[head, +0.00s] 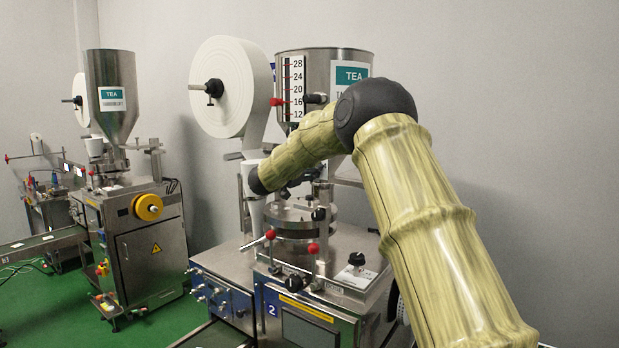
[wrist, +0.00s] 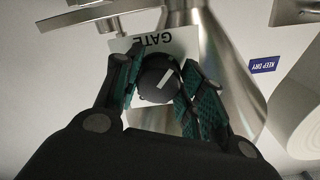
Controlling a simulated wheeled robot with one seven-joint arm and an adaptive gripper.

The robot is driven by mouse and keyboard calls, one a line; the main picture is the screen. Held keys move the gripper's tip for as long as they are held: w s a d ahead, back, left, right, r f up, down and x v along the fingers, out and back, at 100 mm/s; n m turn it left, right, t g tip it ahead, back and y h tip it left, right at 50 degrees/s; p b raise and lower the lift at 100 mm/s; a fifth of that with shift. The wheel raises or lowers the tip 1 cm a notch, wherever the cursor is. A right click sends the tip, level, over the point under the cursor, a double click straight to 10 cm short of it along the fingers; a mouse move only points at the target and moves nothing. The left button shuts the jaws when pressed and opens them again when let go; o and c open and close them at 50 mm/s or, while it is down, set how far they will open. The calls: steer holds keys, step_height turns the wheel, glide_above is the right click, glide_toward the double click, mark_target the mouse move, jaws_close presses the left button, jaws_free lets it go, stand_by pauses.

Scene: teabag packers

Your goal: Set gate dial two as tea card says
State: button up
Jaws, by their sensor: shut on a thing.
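In the wrist view my gripper (wrist: 158,68) is shut on a round black dial (wrist: 153,86), one finger pad on each side. A short white line on the dial's face lies slanted. Behind it is a white plate lettered GATE (wrist: 152,42), upside down in this view; any scale marks are hidden. In the head view my arm reaches over the machine with the blue 2 label (head: 271,310), and hides my gripper and the dial. A tea card (head: 351,75) on its hopper is partly covered by my arm; only TEA and the start of a second line show.
A scale (head: 293,88) marked 12 to 28 has a red pointer near 16. A white paper roll (head: 232,87) hangs left of the hopper. Red-knobbed levers (head: 270,234) stand below my arm. A second machine (head: 139,240) is at the left, with green floor between.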

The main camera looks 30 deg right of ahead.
steer(key=shift+f+m+b, duration=0.1)
steer(key=shift+m+b, duration=0.2)
steer(key=shift+m, duration=0.2)
steer(key=o, duration=1)
steer(key=shift+a, duration=0.1)
steer(key=v, duration=1.2)
